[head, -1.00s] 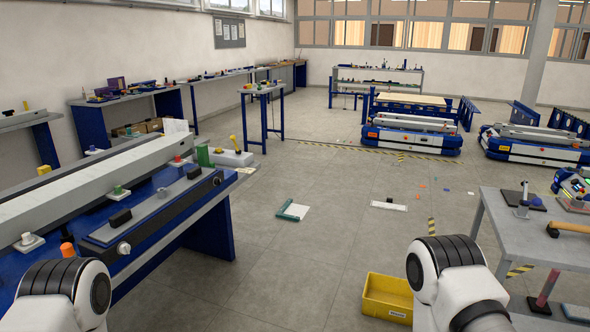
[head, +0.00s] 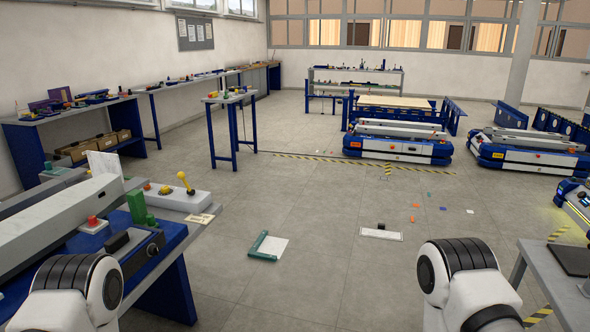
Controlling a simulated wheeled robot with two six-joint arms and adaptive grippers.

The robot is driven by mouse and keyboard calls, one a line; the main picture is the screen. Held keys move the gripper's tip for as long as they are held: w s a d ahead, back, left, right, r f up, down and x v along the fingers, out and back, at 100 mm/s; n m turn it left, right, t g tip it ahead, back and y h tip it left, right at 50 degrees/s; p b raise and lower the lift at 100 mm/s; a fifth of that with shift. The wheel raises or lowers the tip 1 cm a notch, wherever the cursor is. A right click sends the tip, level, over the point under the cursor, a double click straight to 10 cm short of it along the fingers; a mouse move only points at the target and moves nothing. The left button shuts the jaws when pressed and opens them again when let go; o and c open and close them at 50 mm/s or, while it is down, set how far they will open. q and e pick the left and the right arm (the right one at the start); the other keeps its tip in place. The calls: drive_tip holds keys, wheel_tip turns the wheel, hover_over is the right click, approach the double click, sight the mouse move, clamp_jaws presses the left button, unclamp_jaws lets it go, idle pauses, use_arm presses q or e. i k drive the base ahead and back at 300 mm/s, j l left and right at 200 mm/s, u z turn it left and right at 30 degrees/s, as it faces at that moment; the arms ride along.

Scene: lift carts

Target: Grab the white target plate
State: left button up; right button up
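A white sheet or plate (head: 275,248) lies on the floor ahead, with a green L-shaped edge piece along its left and front sides. A second flat white plate (head: 382,234) lies on the floor farther right, with a small black block (head: 381,226) at its back edge. I cannot tell which of these, if either, is the target plate. My left and right arm links show at the bottom left and bottom right. Neither gripper is in view, so neither touches anything that I can see.
A blue workbench (head: 173,292) with tools stands close on the left. A grey table (head: 545,285) is close on the right. Blue-and-white lift carts (head: 397,150) stand farther back, behind striped floor tape (head: 320,160). The middle floor is clear, with small coloured pieces near the right plate.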

sight(379, 234)
drive_tip(key=i+j+z, duration=0.1)
drive_tip(key=i, duration=0.45)
drive_tip(key=i+j+z, duration=0.1)
drive_tip(key=i, duration=0.5)
drive_tip(key=i+j, duration=0.2)
drive_tip(key=i, duration=0.35)
drive_tip(key=i+j+z, duration=0.15)
drive_tip(key=i, duration=0.4)
drive_tip(key=i+l+z, duration=0.1)
drive_tip(key=i+z, duration=0.15)
drive_tip(key=i, duration=0.25)
drive_tip(key=i+z, duration=0.25)
drive_tip(key=i, duration=0.3)
drive_tip(key=i+j+z, duration=0.25)
drive_tip(key=i, duration=0.25)
drive_tip(key=i+j+z, duration=0.1)
drive_tip(key=i+z, duration=0.2)
drive_tip(key=i, duration=0.25)
drive_tip(key=i+j+z, duration=0.4)
drive_tip(key=i+j, duration=0.15)
drive_tip(key=i+j+z, duration=0.15)
drive_tip(key=i+j, duration=0.15)
drive_tip(key=i+j+z, duration=0.3)
drive_tip(key=i+j, duration=0.15)
drive_tip(key=j, duration=0.3)
drive_tip(key=i+j+z, duration=0.2)
drive_tip(key=j, duration=0.2)
